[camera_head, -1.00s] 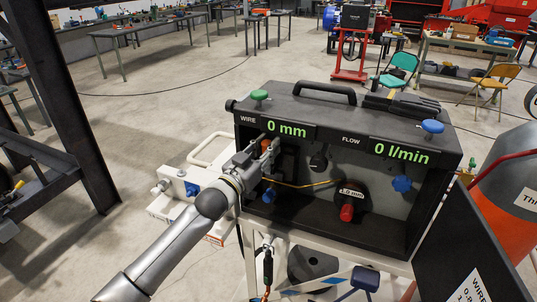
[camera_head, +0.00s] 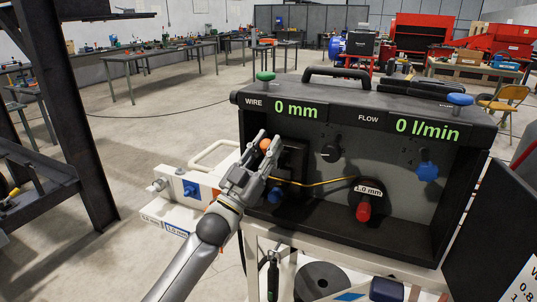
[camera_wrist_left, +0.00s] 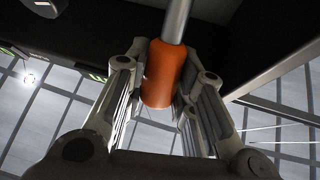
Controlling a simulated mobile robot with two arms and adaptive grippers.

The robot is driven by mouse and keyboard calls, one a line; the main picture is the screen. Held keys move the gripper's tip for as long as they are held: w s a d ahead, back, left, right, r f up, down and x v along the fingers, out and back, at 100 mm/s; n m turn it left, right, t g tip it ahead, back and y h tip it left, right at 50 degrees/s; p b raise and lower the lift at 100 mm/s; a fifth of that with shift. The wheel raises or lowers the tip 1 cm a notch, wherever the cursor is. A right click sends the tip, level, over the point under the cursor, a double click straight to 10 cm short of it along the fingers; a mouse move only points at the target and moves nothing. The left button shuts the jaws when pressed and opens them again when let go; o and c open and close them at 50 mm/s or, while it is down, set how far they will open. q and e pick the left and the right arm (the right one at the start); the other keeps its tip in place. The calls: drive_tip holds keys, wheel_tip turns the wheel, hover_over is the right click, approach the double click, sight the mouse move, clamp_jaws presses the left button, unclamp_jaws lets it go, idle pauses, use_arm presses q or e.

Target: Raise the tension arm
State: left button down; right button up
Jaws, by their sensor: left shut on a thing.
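The tension arm's orange grip (camera_head: 265,145) shows at the left inside the black wire-feeder box. In the left wrist view the orange grip (camera_wrist_left: 164,75) sits on a grey metal rod, between my two fingers. My left gripper (camera_head: 262,150) is at the grip, with its fingers shut on it. It also shows in the left wrist view (camera_wrist_left: 160,95). The arm's pivot and lower part are partly hidden behind my gripper and the dark feeder housing. My right gripper is in no view.
The feeder box (camera_head: 375,240) stands on a white cart. A yellow wire (camera_head: 318,183) runs from the feed unit to a black hub with a red knob (camera_head: 363,211). A blue knob (camera_head: 427,171) is at the right inside. An open black door (camera_head: 495,225) flanks the right side.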

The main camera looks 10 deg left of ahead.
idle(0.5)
use_arm(q)
drive_tip(key=c, duration=1.2)
unclamp_jaws()
drive_tip(key=v, duration=1.2)
drive_tip(key=shift+f, duration=0.1)
